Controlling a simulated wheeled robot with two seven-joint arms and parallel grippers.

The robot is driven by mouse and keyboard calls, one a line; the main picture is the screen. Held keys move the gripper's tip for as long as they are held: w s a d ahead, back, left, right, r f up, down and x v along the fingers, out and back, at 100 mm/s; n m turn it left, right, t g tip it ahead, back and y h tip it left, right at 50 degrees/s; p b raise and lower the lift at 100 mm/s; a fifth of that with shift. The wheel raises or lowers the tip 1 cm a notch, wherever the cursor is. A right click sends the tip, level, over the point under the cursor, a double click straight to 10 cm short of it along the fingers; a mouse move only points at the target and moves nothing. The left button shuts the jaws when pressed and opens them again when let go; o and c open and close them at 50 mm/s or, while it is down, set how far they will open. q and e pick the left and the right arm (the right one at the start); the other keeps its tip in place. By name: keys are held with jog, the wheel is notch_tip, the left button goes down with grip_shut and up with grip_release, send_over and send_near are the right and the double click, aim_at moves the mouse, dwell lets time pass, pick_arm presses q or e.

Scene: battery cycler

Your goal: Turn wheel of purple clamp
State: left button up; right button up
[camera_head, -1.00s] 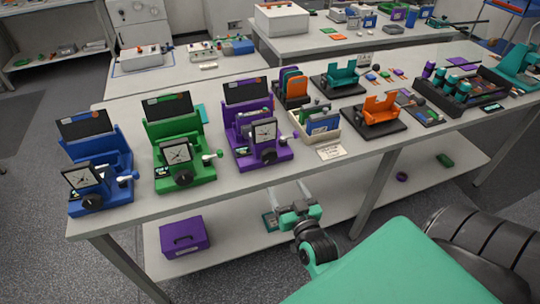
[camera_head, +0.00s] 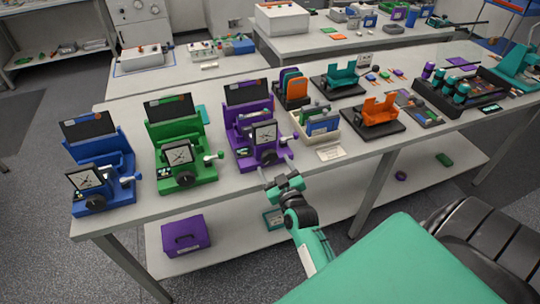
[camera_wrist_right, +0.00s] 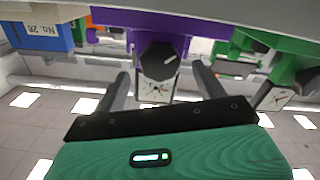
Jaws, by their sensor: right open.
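The purple clamp (camera_head: 243,150) stands near the front edge of the table, right of the green clamp. Its black wheel (camera_head: 269,158) is on its front, below a square dial gauge (camera_head: 265,135). My right gripper (camera_head: 273,178) is just in front of and below this wheel, at the table edge. In the right wrist view, which looks upside down, the wheel (camera_wrist_right: 158,60) shows between the two spread fingers (camera_wrist_right: 161,76), apart from them. The right gripper is open and empty. My left gripper is not in view.
A green clamp (camera_head: 172,140) and a blue clamp (camera_head: 97,160) stand to the left. A cream bin (camera_head: 302,128) and a white card (camera_head: 331,153) are to the right. A purple box (camera_head: 186,238) sits on the lower shelf (camera_head: 240,242).

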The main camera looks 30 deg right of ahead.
aim_at(271, 159)
jog(key=shift+p+x, duration=0.4)
jog(key=shift+x, duration=1.9)
jog(key=c, duration=1)
jog(key=shift+o, duration=0.2)
jog(key=shift+r+m+p, duration=0.1)
jog(key=shift+m+p, duration=0.25)
jog(key=shift+m, duration=1.65)
jog(key=o, duration=1)
jog(key=shift+c, duration=0.2)
jog(key=shift+s, duration=0.1)
